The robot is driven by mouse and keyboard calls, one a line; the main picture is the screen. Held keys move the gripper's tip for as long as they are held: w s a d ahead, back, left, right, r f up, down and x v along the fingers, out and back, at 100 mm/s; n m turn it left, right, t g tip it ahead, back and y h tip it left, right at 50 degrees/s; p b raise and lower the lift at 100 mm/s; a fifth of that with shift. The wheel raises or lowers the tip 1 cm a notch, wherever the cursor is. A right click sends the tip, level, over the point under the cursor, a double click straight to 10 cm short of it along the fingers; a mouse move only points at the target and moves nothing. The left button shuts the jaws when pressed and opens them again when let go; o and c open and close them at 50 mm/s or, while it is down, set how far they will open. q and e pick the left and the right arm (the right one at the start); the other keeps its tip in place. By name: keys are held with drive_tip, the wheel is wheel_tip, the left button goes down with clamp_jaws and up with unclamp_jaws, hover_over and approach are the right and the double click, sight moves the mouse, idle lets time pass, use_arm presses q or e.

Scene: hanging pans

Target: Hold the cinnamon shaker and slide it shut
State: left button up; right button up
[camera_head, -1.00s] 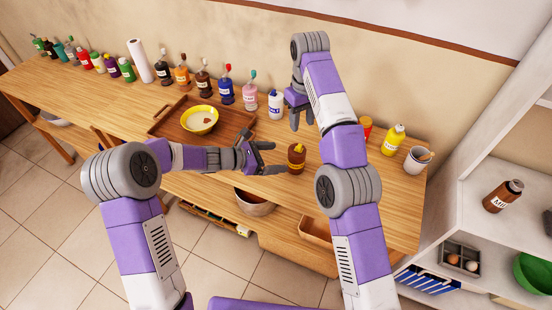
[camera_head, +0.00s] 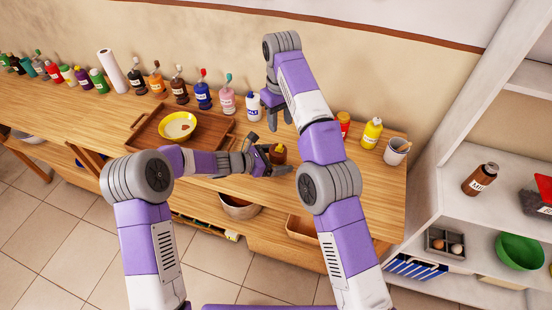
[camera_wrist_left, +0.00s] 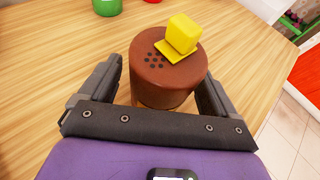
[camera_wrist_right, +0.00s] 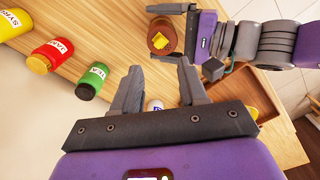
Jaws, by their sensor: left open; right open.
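The cinnamon shaker (camera_head: 278,150) stands upright on the wooden table, a brown round pot. In the left wrist view its brown lid (camera_wrist_left: 150,75) shows several open holes and a yellow slider (camera_wrist_left: 182,36) beside them. My left gripper (camera_head: 270,158) is open, with one finger on each side of the shaker; I cannot tell whether they touch it. The shaker also shows in the right wrist view (camera_wrist_right: 158,32). My right gripper (camera_head: 278,115) is open and empty, above the table behind the shaker, towards the wall.
A tray (camera_head: 150,138) with a yellow bowl (camera_head: 178,126) lies left. Several bottles line the wall, including a white one (camera_head: 252,105). A red jar (camera_wrist_right: 50,55) and a green jar (camera_wrist_right: 93,80) stand near the right gripper.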

use_arm(q)
drive_tip(key=c, duration=1)
drive_tip(key=shift+c, duration=0.7)
use_arm(e)
drive_tip(key=shift+c, duration=0.3)
drive_tip(key=shift+f, duration=0.1)
drive_tip(key=shift+c, duration=1.3)
drive_tip(key=d+f+g+y, duration=0.1)
drive_tip(key=f, duration=0.1)
drive_tip(key=d+f+g+y, duration=0.1)
drive_tip(key=f, duration=0.1)
drive_tip(key=s+d+f+y, duration=0.1)
drive_tip(key=shift+d+f+n+g, duration=0.25)
drive_tip(key=shift+f+n+g, duration=0.05)
drive_tip(key=shift+f+g, duration=0.1)
clamp_jaws()
drive_tip(key=s+d+f+m+t+y, duration=0.2)
drive_tip(key=d+f+m+t+y, duration=0.1)
drive_tip(key=d+m+t+y, duration=0.1)
drive_tip(key=s+d+f+m+t+y, duration=0.2)
drive_tip(key=d+f+m+t+y, duration=0.1)
drive_tip(key=d+m+y, duration=0.4)
drive_tip(key=d+t+y, duration=0.1)
drive_tip(key=d+y, duration=0.1)
drive_tip(key=y, duration=0.1)
drive_tip(key=shift+s+d, duration=0.2)
drive_tip(key=shift+d, duration=0.05)
